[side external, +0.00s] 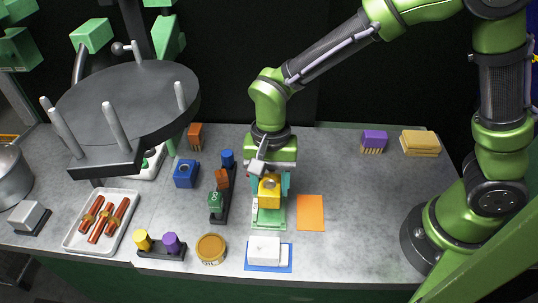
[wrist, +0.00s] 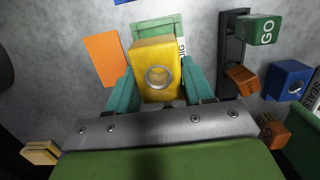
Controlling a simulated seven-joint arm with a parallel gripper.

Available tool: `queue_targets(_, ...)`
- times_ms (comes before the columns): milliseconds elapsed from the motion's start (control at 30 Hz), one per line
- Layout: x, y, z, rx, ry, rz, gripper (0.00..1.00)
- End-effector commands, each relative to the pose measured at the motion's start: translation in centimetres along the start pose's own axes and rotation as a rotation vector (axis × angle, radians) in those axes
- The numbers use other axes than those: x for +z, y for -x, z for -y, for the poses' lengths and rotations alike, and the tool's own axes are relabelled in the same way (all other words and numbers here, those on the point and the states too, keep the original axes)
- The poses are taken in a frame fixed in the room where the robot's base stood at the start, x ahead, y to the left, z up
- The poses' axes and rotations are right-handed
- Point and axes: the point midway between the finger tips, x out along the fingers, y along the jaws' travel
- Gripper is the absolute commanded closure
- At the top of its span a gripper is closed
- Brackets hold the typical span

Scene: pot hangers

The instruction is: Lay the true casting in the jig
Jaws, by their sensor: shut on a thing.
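A yellow block (side external: 268,194) with a round hole in its face is held between the teal fingers of my gripper (side external: 271,184). In the wrist view the yellow block (wrist: 157,62) sits between both fingers of the gripper (wrist: 158,88). The green jig (side external: 270,218) lies just in front of and below the block. In the wrist view the jig (wrist: 157,22) shows beyond the block, with its label partly visible. I cannot tell whether the block touches the jig. A blue block (side external: 186,174) with a hole stands at the left on the table.
A black gauge stand (side external: 228,197) with blue, orange and green GO pieces stands left of the jig. An orange sheet (side external: 310,212) lies right of it. A white block (side external: 264,249) on a blue pad is in front. An orange-brown block (side external: 195,136) stands behind. The table's right is mostly clear.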

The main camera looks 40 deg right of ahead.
Motion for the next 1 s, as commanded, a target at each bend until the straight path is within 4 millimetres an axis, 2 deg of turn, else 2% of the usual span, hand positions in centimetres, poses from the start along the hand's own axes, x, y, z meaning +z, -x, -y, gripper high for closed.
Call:
queue_targets(300, -0.3, -3.1, -0.1, 0.002, -0.001, 0.001, 0.88)
queue_targets(500, -0.5, -4.4, 0.0, 0.002, -0.001, 0.001, 0.88)
queue_targets(1000, -0.6, -4.8, 0.0, 0.0, 0.0, 0.0, 0.88)
